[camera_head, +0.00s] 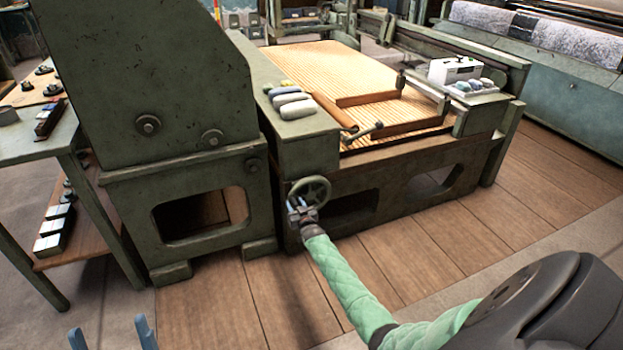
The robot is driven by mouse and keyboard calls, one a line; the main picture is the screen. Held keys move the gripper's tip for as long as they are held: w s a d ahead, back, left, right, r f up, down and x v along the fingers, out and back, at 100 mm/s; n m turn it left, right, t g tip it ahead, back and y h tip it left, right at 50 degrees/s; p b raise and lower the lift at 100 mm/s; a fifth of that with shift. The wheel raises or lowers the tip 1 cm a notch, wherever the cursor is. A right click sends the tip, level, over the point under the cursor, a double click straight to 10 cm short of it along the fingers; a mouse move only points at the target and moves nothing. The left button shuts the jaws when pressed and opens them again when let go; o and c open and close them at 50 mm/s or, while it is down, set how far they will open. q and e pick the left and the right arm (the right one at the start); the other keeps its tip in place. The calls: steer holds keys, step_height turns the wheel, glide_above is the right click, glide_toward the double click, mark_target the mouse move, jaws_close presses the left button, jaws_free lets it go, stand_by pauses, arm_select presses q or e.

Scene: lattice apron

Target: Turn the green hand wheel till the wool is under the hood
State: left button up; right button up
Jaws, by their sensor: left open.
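The green hand wheel (311,190) is on the front of the machine frame, below a ledge. My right gripper (302,206) is at the wheel's lower left rim, its pale blue fingers against or very near it. Whether they are closed on the rim is too small to tell. My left gripper (112,335) is open and empty at the bottom left edge, far from the wheel. The slatted lattice apron (310,62) lies on top of the machine, with no wool visible on its bare part. A tall green housing (150,85), possibly the hood, stands at the left.
Several pale and coloured rolls lie on the ledge (310,130) above the wheel. Wooden bars and a crank handle (362,132) cross the apron's near end. A side table (40,140) stands left. White fleece (540,38) lies on another machine at back right. The plank floor in front is clear.

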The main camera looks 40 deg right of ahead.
steer(key=p+v, duration=0.1)
steer(key=v, duration=0.1)
steer(key=p+v, duration=0.1)
steer(key=v, duration=0.1)
steer(key=shift+s+r+p, duration=0.1)
steer(key=shift+r+p, duration=0.15)
steer(key=shift+p, duration=0.15)
steer(key=shift+p+v, duration=0.65)
steer(key=shift+v, duration=0.6)
steer(key=shift+f, duration=0.15)
